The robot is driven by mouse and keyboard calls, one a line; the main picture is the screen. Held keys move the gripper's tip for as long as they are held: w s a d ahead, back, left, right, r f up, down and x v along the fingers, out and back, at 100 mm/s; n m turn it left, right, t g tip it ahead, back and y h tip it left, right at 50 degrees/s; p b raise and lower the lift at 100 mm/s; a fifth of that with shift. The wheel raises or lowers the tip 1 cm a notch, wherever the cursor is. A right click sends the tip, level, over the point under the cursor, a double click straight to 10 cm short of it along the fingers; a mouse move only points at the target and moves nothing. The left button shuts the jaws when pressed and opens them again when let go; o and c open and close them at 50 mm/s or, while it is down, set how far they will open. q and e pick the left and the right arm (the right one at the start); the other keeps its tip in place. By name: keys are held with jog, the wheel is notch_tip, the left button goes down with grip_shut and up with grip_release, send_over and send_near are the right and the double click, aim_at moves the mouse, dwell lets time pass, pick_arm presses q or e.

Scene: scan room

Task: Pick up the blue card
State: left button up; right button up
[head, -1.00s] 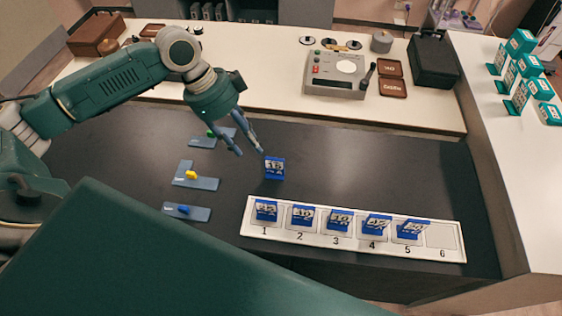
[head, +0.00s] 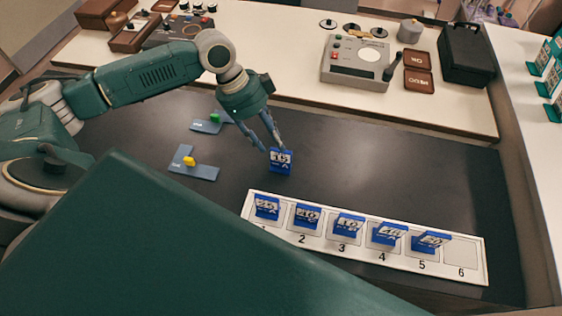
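A blue card (head: 280,163) with a pale printed face stands by itself on the dark table, behind the white numbered tray (head: 448,273). My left gripper (head: 273,149) comes down from above and behind it. Its two fingers are apart, with the tips at the card's upper edge; I cannot tell whether they touch it. More blue cards stand in the tray, such as the one in slot 1 (head: 267,207) and the one in slot 5 (head: 431,242). Slot 6 is empty. My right gripper is not in view.
Grey-blue plates with a yellow piece (head: 189,161) and a green piece (head: 215,117) lie left of the card. A pale rear counter holds a grey device (head: 355,62), brown trays (head: 418,80) and a black case (head: 465,55). The dark table right of the card is clear.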

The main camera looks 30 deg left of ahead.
aim_at(281, 160)
pick_arm(q)
jog(key=p+x, duration=0.2)
jog(key=x, duration=0.3)
jog(key=shift+w+d+f, duration=0.1)
jog(key=shift+d+f, duration=0.15)
jog(key=shift+f, duration=0.25)
grip_shut()
